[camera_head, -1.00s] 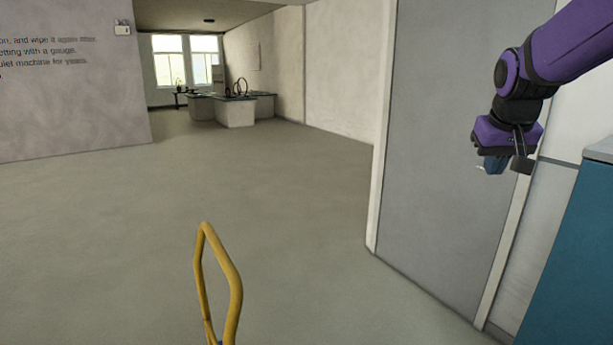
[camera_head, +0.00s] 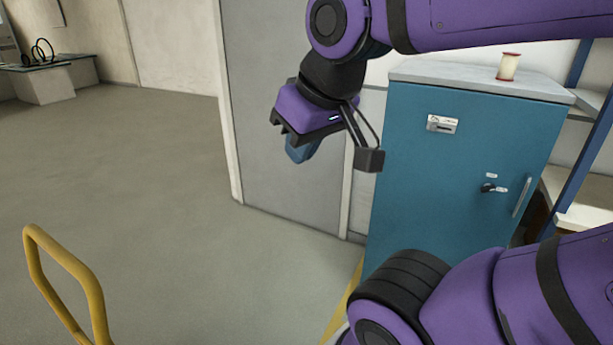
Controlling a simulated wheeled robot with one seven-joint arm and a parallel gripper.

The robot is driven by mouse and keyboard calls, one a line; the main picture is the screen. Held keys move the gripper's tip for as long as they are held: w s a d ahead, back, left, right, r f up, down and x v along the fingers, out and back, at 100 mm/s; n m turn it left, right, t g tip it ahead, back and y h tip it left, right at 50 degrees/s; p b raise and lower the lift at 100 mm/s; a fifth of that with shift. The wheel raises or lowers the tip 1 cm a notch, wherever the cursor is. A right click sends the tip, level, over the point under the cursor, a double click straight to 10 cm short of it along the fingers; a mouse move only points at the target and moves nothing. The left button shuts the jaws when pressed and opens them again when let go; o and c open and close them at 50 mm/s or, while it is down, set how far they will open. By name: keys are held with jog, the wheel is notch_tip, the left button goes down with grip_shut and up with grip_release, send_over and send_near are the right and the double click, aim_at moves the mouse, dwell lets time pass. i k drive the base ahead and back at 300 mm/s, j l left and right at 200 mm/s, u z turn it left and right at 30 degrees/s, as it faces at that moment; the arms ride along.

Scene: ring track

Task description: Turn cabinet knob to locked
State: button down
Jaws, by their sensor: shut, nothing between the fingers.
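A teal cabinet (camera_head: 430,190) with a grey top stands right of centre. Its small black knob (camera_head: 488,188) is on the front, toward the right, left of a vertical silver handle (camera_head: 522,197). A small pale label (camera_head: 491,175) sits just above the knob; its text is too small to read, and I cannot tell the knob's exact setting. My gripper (camera_head: 300,150) hangs from my purple arm left of the cabinet, well apart from the knob. It is shut and empty, pointing down.
A white label plate (camera_head: 443,124) is on the cabinet's upper front. A spool (camera_head: 509,66) stands on the cabinet top. Shelving (camera_head: 590,215) is on the right. A grey door (camera_head: 275,100) is behind my gripper. A yellow rail (camera_head: 65,280) is at lower left. Open floor lies left.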

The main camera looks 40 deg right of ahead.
aim_at(488, 186)
jog(key=l+z, duration=0.15)
jog(key=z, duration=0.3)
jog(key=l+z, duration=0.15)
jog(key=z, duration=0.3)
jog(key=j+z, duration=0.1)
jog(key=z, duration=0.65)
jog(key=k+j+z, duration=0.1)
jog(key=z, duration=0.3)
